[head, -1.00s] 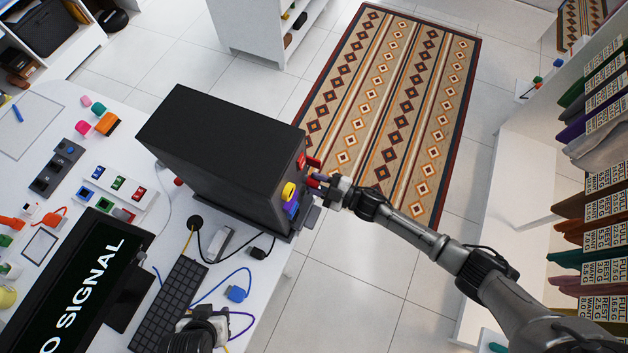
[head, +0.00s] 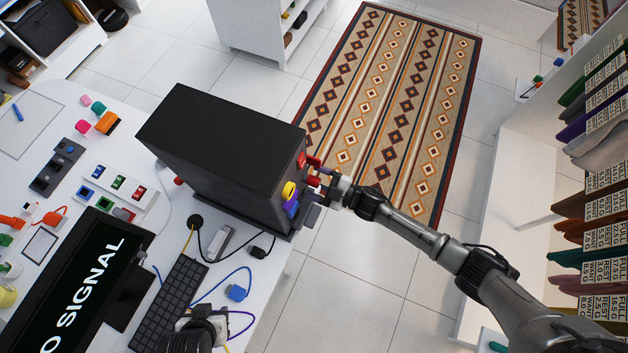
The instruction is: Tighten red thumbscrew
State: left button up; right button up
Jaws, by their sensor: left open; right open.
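The black computer case (head: 215,150) stands on the white desk. Red parts show at the upper right edge of its rear face, one of them a red thumbscrew (head: 302,160). A yellow part (head: 289,190) and a blue-purple part (head: 291,207) sit below it. My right gripper (head: 316,172) is open at this face, its fingertips close beside the red part. Whether they touch it I cannot tell. Another red knob (head: 179,181) shows at the case's lower left side. My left gripper (head: 184,322) is open over the desk's front, partly cut off by the frame edge.
Switch panels (head: 118,185) stand on the desk at left. Hanging clothes (head: 600,200) line the right edge.

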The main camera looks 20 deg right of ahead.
aim_at(319, 184)
jog(key=shift+p+v, duration=0.55)
jog(key=shift+v, duration=1.55)
jog(key=shift+p+v, duration=0.3)
jog(key=shift+v, duration=1.6)
